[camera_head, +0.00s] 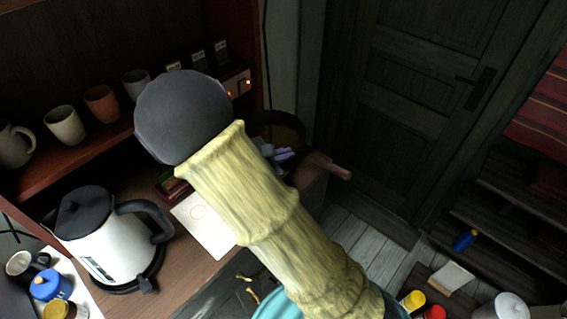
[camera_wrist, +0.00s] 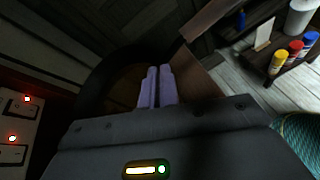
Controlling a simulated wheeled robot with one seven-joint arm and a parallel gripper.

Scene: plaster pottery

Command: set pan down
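The dark round pan (camera_head: 303,127) sits low beside the shelf, partly hidden by my arm, with a brownish inside. In the wrist view its dark curved rim (camera_wrist: 93,88) arcs around my fingers, but most of it is in deep shadow. My gripper (camera_head: 284,153) has two pale purple fingers at the near side of the pan. In the wrist view the fingers of my gripper (camera_wrist: 158,72) lie close together with a thin dark strip between them. Whether part of the pan is held there cannot be made out. Whether the pan's underside touches anything is hidden.
A wooden bar (camera_head: 328,166) juts out right of the pan. A white kettle (camera_head: 100,240) stands on the counter at left, near a pale card (camera_head: 205,228). Several cups line the shelf (camera_head: 75,155). Paint bottles (camera_wrist: 278,62) stand on a low shelf at right.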

